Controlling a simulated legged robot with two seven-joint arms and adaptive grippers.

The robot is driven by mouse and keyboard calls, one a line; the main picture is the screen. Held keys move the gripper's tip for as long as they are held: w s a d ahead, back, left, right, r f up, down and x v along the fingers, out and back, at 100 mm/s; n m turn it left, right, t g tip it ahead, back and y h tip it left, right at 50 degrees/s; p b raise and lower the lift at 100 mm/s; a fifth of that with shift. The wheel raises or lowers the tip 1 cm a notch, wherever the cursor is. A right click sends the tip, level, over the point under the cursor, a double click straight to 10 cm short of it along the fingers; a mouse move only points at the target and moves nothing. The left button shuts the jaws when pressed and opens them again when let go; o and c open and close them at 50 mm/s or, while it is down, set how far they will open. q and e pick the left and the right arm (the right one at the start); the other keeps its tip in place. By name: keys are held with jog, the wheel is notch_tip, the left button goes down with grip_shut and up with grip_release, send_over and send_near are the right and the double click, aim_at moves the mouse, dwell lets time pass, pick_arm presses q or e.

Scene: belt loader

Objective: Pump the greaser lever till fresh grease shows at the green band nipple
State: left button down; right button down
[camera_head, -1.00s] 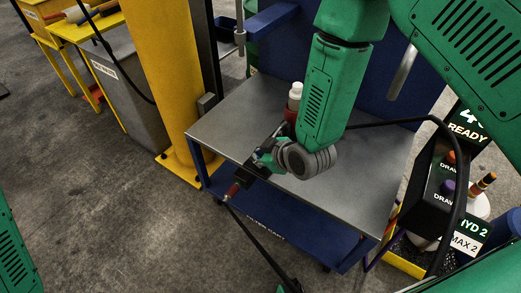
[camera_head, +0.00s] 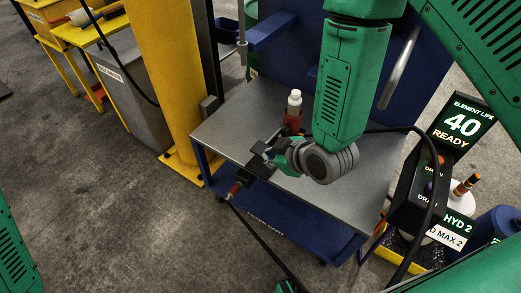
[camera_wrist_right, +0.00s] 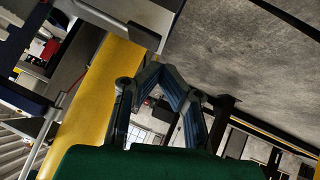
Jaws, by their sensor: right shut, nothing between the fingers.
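My right gripper (camera_head: 268,152) is shut and empty above the left part of the grey cart top, beside a dark block. In the right wrist view its blue-grey fingers (camera_wrist_right: 165,72) meet at the tips. A red grip-like piece (camera_head: 235,189) sits at the cart's front left edge, by the dark block. A long black rod (camera_head: 262,243) runs from it to the bottom edge, where a small green part (camera_head: 286,286) shows, perhaps of my left gripper; its fingers cannot be made out. I cannot tell which part is the greaser lever. The green band nipple and any grease cannot be made out.
A blue cart with a grey top (camera_head: 222,125) stands ahead, with a white-capped red bottle (camera_head: 293,108) on it. A yellow column (camera_head: 163,75) is at left. A display (camera_head: 462,124) reading 40 READY stands at right. Open floor (camera_head: 100,215) lies at left.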

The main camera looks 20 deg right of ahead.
pick_arm(q)
jog(key=shift+d+r, duration=0.25)
jog(key=shift+r, duration=0.2)
pick_arm(e)
jog(key=v, duration=0.2)
jog(key=shift+s+d+r, duration=0.15)
jog(key=shift+s+d, duration=0.05)
jog(key=shift+s, duration=0.05)
pick_arm(q)
jog(key=shift+s+a, duration=0.1)
jog(key=shift+a, duration=0.1)
pick_arm(e)
jog(key=shift+a, duration=0.2)
pick_arm(q)
jog(key=shift+d, duration=0.1)
pick_arm(e)
jog(key=shift+d, duration=0.2)
